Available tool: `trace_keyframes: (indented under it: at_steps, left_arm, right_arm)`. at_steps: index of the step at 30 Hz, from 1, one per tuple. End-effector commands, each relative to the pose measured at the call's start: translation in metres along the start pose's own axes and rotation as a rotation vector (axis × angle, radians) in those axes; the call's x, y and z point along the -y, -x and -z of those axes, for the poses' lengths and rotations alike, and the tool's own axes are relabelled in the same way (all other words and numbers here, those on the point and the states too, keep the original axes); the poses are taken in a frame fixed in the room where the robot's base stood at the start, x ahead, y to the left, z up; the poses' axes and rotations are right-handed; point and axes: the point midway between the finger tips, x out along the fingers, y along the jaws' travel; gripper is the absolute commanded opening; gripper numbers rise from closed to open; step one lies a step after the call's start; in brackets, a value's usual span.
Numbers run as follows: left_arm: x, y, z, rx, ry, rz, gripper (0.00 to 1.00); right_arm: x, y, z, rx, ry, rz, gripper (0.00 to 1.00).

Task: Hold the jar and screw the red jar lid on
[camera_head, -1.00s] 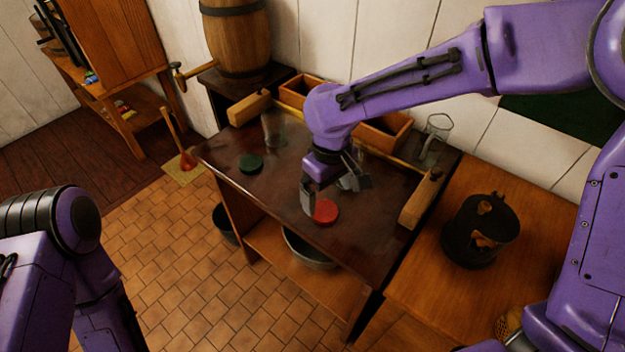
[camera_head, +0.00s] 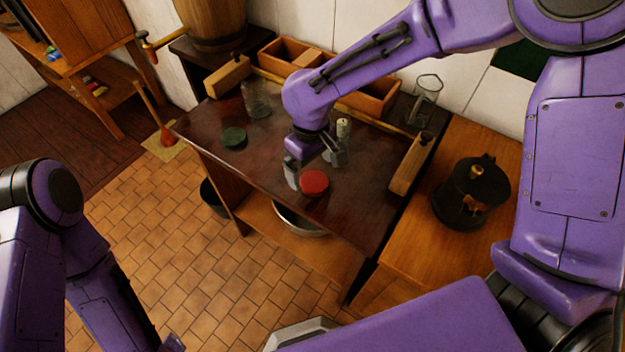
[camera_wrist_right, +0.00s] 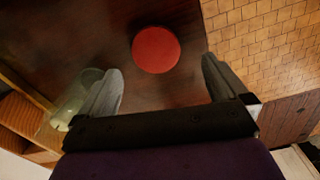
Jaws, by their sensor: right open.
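The red lid (camera_head: 314,183) lies flat on the dark table, and it also shows in the right wrist view (camera_wrist_right: 156,49). My right gripper (camera_head: 316,167) is open and empty, with its fingers pointing down close to the lid. In the right wrist view the lid shows beyond and between the open fingers (camera_wrist_right: 164,82), not held. A clear glass jar (camera_head: 256,98) stands at the table's back left. Another glass vessel (camera_head: 343,130) is partly hidden behind my right gripper; glass also shows at the left of the wrist view (camera_wrist_right: 72,103).
A green lid (camera_head: 233,137) lies on the left of the table. Wooden boxes (camera_head: 291,53) and a glass pitcher (camera_head: 427,88) stand at the back. A wooden block (camera_head: 408,167) bounds the right side. A black lantern-like object (camera_head: 470,192) stands on the adjoining wooden surface.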

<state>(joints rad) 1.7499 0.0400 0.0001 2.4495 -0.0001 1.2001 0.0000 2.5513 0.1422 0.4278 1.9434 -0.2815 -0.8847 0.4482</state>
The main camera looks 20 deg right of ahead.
Motion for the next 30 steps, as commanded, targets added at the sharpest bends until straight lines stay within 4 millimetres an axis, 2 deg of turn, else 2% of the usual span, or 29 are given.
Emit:
trace_keyframes:
  at_steps: [7,15,17,28,30]
  left_arm:
    - [0.0,0.001,0.0,0.001,0.0,0.0,0.56]
    - [0.001,0.009,0.003,0.0,0.0,0.0,0.56]
    - [0.001,0.009,0.004,0.0,0.0,0.0,0.56]
    - [0.001,0.009,0.003,0.001,0.0,0.0,0.56]
    - [0.001,0.009,0.003,0.001,0.0,0.0,0.56]
  right_arm:
    - [-0.001,-0.003,-0.001,0.001,-0.003,0.001,1.0]
    - [-0.006,-0.043,-0.002,0.001,-0.001,0.001,1.0]
    - [-0.007,-0.049,-0.002,0.0,0.0,0.0,1.0]
    - [-0.007,-0.051,-0.002,-0.002,-0.002,-0.001,1.0]
    - [-0.007,-0.051,-0.002,-0.002,-0.001,-0.001,0.77]
